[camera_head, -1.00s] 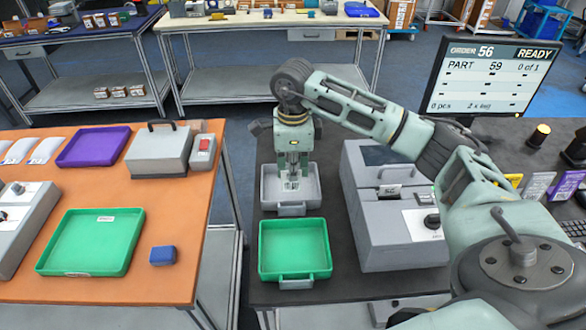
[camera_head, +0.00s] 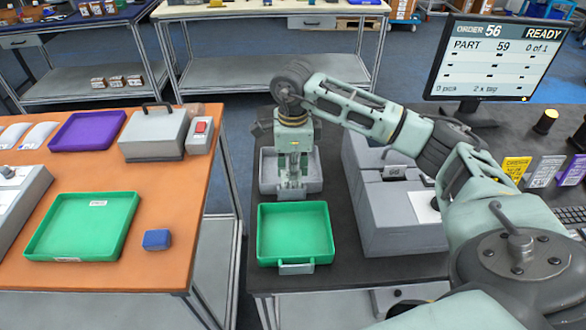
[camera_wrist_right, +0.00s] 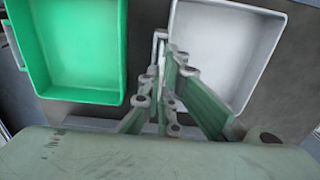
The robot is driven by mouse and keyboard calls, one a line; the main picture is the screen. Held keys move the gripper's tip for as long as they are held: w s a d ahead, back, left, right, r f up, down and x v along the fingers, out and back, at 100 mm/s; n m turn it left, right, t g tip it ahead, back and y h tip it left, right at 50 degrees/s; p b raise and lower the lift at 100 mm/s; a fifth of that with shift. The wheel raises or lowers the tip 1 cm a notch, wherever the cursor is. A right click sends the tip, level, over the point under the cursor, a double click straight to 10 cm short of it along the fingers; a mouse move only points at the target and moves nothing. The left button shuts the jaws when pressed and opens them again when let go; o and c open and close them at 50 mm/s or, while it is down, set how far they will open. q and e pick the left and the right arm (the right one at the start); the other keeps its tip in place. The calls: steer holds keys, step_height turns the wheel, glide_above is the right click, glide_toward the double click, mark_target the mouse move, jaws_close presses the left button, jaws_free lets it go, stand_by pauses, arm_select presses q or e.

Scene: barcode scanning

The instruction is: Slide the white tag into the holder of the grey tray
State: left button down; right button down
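The grey tray (camera_head: 267,170) lies on the dark bench behind a green tray. Its holder (camera_head: 290,194) is on the near wall, largely covered by my fingers. My right gripper (camera_head: 291,186) points down at that wall, its fingers close together. A thin pale edge, apparently the white tag (camera_wrist_right: 158,42), shows at the fingertips in the right wrist view. The grey tray (camera_wrist_right: 262,60) looks pale there, to the right of the fingers. I cannot tell whether the tag is inside the holder. My left gripper is not in view.
The green tray (camera_head: 295,233) sits close in front of the grey tray. A grey machine (camera_head: 395,215) stands just right of both. Yellow, greyish and purple cards (camera_head: 543,170) stand farther right, below the monitor (camera_head: 495,60). An orange table (camera_head: 110,270) is left across a gap.

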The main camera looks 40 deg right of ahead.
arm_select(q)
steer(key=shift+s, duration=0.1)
arm_select(e)
steer(key=c, duration=2.4)
jaws_free()
steer(key=shift+c, duration=0.2)
steer(key=o, duration=0.6)
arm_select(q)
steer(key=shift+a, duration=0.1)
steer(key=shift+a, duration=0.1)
arm_select(e)
step_height(320, 180, up, 12)
steer(key=shift+f, duration=0.1)
